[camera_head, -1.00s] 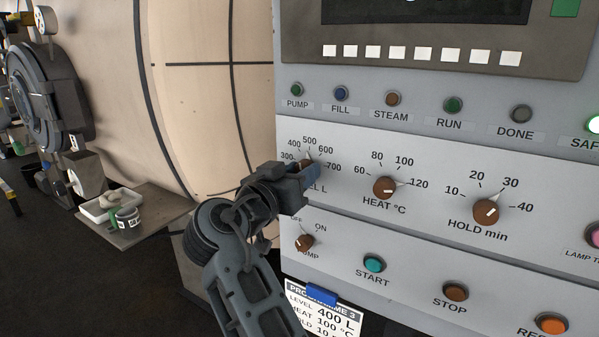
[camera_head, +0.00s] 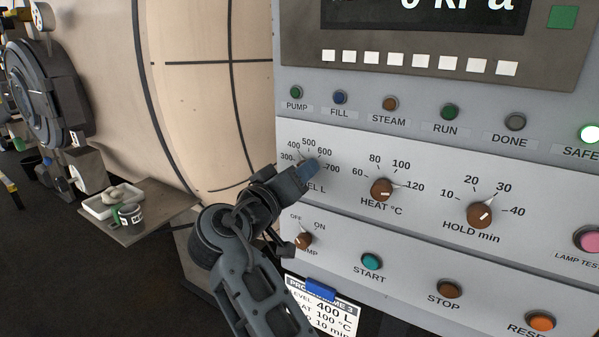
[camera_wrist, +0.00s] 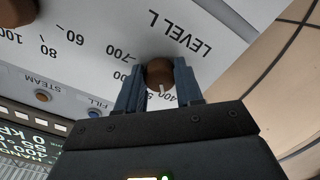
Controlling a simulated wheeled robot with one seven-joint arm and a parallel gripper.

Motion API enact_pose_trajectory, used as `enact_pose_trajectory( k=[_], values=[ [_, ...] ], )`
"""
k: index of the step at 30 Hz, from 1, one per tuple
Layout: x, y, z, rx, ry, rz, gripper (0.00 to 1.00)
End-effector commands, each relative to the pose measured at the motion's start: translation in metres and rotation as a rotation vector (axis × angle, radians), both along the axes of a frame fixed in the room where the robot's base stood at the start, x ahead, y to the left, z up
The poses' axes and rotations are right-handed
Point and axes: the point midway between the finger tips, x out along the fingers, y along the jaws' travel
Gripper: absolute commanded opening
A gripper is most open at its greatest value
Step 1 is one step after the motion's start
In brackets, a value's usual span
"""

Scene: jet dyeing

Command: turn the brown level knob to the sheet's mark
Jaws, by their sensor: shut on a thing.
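The brown level knob (camera_wrist: 159,72) shows in the wrist view, between the two blue-grey fingers of my gripper (camera_wrist: 159,80), which is shut on it. Its white pointer line points down in this upside-down picture, toward the partly hidden 400 and 500 labels; the exact reading cannot be told. In the head view my gripper (camera_head: 309,170) covers the knob and part of its LEVEL L label. The white programme sheet (camera_head: 335,316) hangs under a blue clip at the panel's bottom and reads LEVEL 400 L, HEAT 100 °C, HOLD 10 min.
The heat knob (camera_head: 382,190) and hold knob (camera_head: 480,215) sit to the right. The pump knob (camera_head: 303,241) is close below my gripper. START (camera_head: 372,262) and STOP (camera_head: 449,289) buttons are lower right. A shelf (camera_head: 150,226) with a tray and mug stands left.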

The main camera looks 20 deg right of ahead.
Motion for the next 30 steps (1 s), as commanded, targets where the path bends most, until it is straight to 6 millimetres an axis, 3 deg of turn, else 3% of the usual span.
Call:
enact_pose_trajectory(
  k=[11,12,18,20,30],
  values=[
    [0.0004,0.0017,0.0001,-0.003,0.004,0.004,0.05],
    [0.0004,0.0017,0.0001,-0.003,0.004,0.004,0.38],
    [0.0003,0.0011,0.0001,-0.003,0.003,0.003,0.57],
    [0.0003,0.0008,0.0001,-0.003,0.003,0.003,0.61],
    [-0.0042,0.0077,-0.0009,-0.003,0.003,0.003,0.61]
  ],
)
